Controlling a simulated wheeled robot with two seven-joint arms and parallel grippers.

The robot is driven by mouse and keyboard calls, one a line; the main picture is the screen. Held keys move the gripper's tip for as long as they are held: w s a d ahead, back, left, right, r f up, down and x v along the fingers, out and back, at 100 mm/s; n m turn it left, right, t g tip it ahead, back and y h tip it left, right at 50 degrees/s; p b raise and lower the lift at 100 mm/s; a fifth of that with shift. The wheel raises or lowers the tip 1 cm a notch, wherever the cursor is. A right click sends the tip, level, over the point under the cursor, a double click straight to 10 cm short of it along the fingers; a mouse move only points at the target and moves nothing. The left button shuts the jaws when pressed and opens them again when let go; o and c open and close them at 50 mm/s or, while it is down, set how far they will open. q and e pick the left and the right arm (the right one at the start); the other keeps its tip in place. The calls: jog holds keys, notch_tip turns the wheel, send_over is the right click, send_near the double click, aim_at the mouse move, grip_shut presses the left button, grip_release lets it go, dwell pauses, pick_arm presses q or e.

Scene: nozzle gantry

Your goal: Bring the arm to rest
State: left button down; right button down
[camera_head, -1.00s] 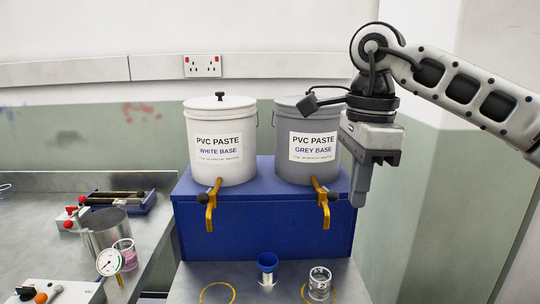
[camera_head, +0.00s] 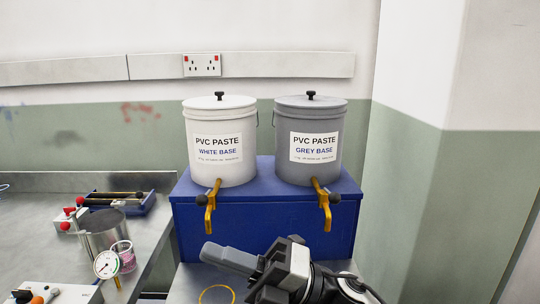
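My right arm comes in from the bottom edge of the head view. Its gripper (camera_head: 232,259) lies low in front of the blue stand, with the fingers pointing left. The fingers look close together, but the angle does not show whether they are open or shut. I see nothing held between them. My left gripper is not in view.
White (camera_head: 220,140) and grey (camera_head: 310,140) paste buckets stand on the blue stand (camera_head: 265,225), with yellow taps (camera_head: 211,208) in front. A yellow ring (camera_head: 217,294) marks the bench. At left are a metal pot (camera_head: 100,233), a pink-filled beaker (camera_head: 124,256) and a dial gauge (camera_head: 107,264).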

jog(key=w+d+f+m+t+h, duration=0.2)
jog(key=d+f+m+t+h, duration=0.6)
jog(key=m, duration=0.6)
jog(key=w+d+f+m+t+h, duration=0.1)
jog(key=d+f+m+t+h, duration=0.35)
jog(key=f+m+t, duration=0.7)
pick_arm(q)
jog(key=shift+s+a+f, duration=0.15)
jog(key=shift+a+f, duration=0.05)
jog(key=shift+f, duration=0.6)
pick_arm(e)
jog(key=s+d+f+m+g+h, duration=0.4)
jog(key=s+f+m, duration=0.1)
jog(key=s+f, duration=0.2)
jog(key=s+d+f+m+g+h, duration=0.4)
jog(key=s+d+f+m+g, duration=0.1)
jog(key=f, duration=0.5)
jog(key=s+m, duration=0.1)
jog(key=s, duration=0.1)
jog(key=shift+s+d+f, duration=0.2)
jog(key=shift+s+f, duration=0.05)
jog(key=shift+s, duration=0.15)
jog(key=shift+g, duration=0.25)
